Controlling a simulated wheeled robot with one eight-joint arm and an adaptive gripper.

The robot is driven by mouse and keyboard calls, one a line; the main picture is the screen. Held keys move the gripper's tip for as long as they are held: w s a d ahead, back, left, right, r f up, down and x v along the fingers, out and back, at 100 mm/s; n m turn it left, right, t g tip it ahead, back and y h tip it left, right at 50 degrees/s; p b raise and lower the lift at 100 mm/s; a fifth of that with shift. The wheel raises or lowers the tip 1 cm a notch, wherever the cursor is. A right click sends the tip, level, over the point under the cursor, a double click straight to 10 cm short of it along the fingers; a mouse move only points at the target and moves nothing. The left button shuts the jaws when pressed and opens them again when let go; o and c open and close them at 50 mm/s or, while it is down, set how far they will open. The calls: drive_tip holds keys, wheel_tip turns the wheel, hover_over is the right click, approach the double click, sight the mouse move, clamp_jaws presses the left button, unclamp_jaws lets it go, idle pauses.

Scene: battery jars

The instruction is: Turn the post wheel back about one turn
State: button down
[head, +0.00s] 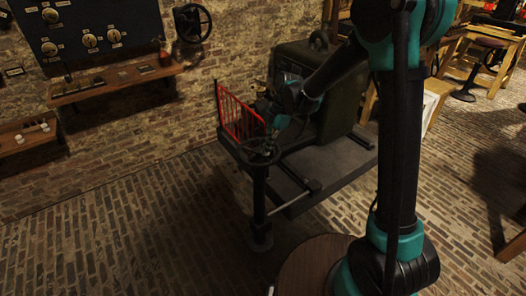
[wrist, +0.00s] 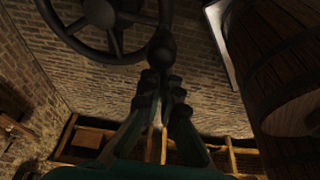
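The post wheel (head: 262,151) is a dark spoked handwheel on top of a dark upright post (head: 260,205) in the head view. In the wrist view the wheel (wrist: 100,22) fills the top left, with its rim and spokes showing. A dark rounded knob (wrist: 162,48) stands at the right side of its rim. My gripper (wrist: 162,80) has its fingers close together at this knob and appears shut on it; the exact contact is dark. In the head view my gripper (head: 274,122) is just above the wheel, its fingertips hard to make out.
A red grille (head: 240,118) stands behind the wheel on the left. A large dark cabinet (head: 345,95) on a grey plinth (head: 345,165) is to the right. A second handwheel (head: 192,22) is on the brick wall. The brick floor (head: 130,225) at left is clear.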

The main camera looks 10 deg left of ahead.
drive_tip(key=shift+w+d, duration=1.2)
drive_tip(key=shift+d, duration=0.05)
